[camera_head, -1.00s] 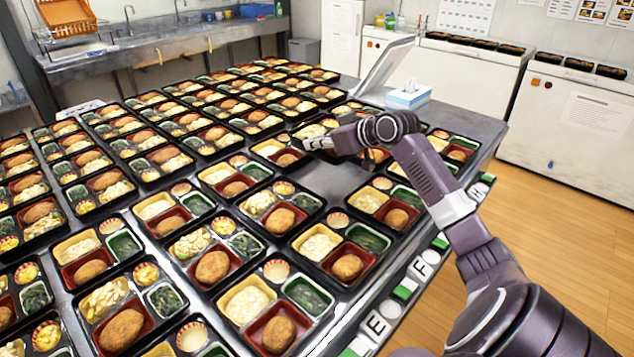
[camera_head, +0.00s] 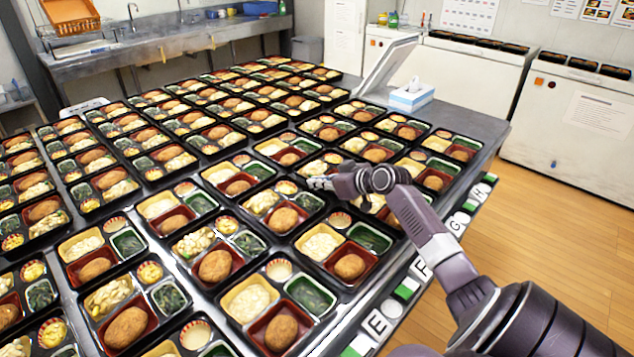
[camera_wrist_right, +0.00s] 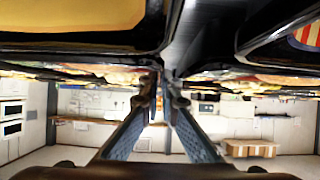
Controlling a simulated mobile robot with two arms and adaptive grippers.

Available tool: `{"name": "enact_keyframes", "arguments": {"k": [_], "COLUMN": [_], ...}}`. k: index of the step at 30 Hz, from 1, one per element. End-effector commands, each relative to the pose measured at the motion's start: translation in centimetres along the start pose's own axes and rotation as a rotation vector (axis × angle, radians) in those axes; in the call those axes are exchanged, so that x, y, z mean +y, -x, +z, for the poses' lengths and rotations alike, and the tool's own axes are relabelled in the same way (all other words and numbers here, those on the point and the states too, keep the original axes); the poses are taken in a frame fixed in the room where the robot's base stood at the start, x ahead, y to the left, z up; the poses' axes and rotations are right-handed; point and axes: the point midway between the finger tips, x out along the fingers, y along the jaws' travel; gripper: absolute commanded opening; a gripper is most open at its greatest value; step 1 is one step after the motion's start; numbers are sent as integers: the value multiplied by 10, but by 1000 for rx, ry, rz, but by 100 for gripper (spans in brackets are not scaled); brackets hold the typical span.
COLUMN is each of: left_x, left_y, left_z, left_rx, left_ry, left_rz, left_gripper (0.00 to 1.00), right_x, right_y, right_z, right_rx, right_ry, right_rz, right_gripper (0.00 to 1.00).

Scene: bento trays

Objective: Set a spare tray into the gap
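The spare tray (camera_head: 312,168) is a black bento tray with a pale yellow compartment. It sits low in the gap, between a filled tray (camera_head: 286,151) on its far left side and another (camera_head: 376,203) on its near right. My right gripper (camera_head: 320,183) is at its near edge and hides part of it. In the right wrist view, my two fingers (camera_wrist_right: 161,82) nearly meet and seem shut on the tray's rim; the contact itself is hard to see. I cannot tell whether the tray rests fully on the table. My left gripper is not in view.
Rows of filled trays crowd the table closely around the gap. A tissue box (camera_head: 411,97) and a tilted screen (camera_head: 388,62) stand at the back right. Letter labels (camera_head: 377,322) line the table's right edge. Open floor (camera_head: 560,245) lies beyond it.

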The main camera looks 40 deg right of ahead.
Motion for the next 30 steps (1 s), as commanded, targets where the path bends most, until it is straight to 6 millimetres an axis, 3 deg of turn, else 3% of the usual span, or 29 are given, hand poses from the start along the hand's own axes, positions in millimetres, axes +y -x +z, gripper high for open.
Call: {"name": "enact_keyframes", "arguments": {"k": [4,10,21,26,30], "left_x": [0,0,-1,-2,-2], "left_y": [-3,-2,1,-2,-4], "left_z": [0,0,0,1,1], "left_rx": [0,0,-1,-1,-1], "left_ry": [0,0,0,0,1], "left_rz": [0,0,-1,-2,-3], "left_gripper": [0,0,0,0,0], "right_x": [0,0,0,0,0], "right_y": [-1,-1,2,20,45], "right_z": [1,2,-1,1,2], "right_rx": [3,0,-1,-2,-3], "right_ry": [2,0,0,2,2], "right_rz": [1,0,-1,0,0], "right_gripper": [0,22,22,22,22]}}
